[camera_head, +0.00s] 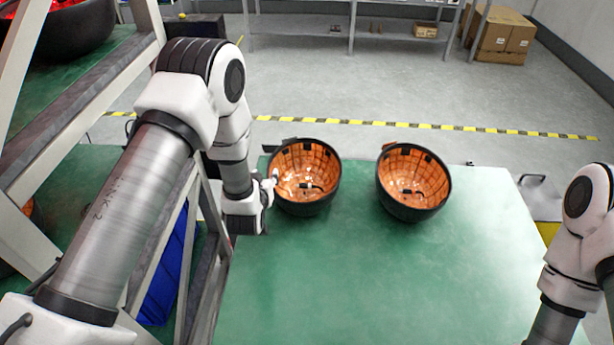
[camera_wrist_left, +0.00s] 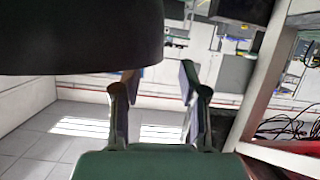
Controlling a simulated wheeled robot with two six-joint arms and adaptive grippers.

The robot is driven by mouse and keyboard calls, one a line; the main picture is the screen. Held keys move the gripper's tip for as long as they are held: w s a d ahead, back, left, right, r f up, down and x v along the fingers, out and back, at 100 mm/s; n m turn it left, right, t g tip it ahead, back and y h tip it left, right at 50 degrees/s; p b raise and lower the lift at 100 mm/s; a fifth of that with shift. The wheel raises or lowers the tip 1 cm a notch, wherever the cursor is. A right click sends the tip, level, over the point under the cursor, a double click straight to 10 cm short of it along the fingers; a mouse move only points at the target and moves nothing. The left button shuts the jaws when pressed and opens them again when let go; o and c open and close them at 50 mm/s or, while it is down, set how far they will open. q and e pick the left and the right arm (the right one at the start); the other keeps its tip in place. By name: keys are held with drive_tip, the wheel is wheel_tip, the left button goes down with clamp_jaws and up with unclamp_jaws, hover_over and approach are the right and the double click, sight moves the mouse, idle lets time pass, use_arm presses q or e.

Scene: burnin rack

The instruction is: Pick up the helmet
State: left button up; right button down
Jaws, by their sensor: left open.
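Two black helmets lie upturned on the green table, their orange linings facing up. The left helmet (camera_head: 308,204) is beside my left gripper (camera_head: 273,181), and the right helmet (camera_head: 412,208) stands apart from it. My left gripper is at the left helmet's left rim; I cannot tell whether it touches. In the left wrist view its two fingers (camera_wrist_left: 158,88) are spread, with only background seen between them. A dark curved shell (camera_wrist_left: 75,40) fills the upper left there, close to one fingertip. My right arm shows at the right edge, but its gripper is out of view.
A metal rack (camera_head: 165,270) stands left of the table, with a dark bowl-shaped item with a red inside (camera_head: 75,28) on its upper shelf. A blue bin (camera_head: 165,275) sits low in the rack. The table's front and middle (camera_head: 370,290) are clear.

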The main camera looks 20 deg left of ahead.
sight(269, 170)
use_arm(q)
drive_tip(key=x, duration=0.5)
drive_tip(key=shift+d+f+p, duration=0.1)
drive_tip(key=shift+d+p, duration=0.15)
drive_tip(key=shift+p, duration=0.15)
drive_tip(key=shift+s, duration=0.25)
drive_tip(key=c, duration=0.3)
drive_tip(key=shift+r, duration=0.2)
clamp_jaws()
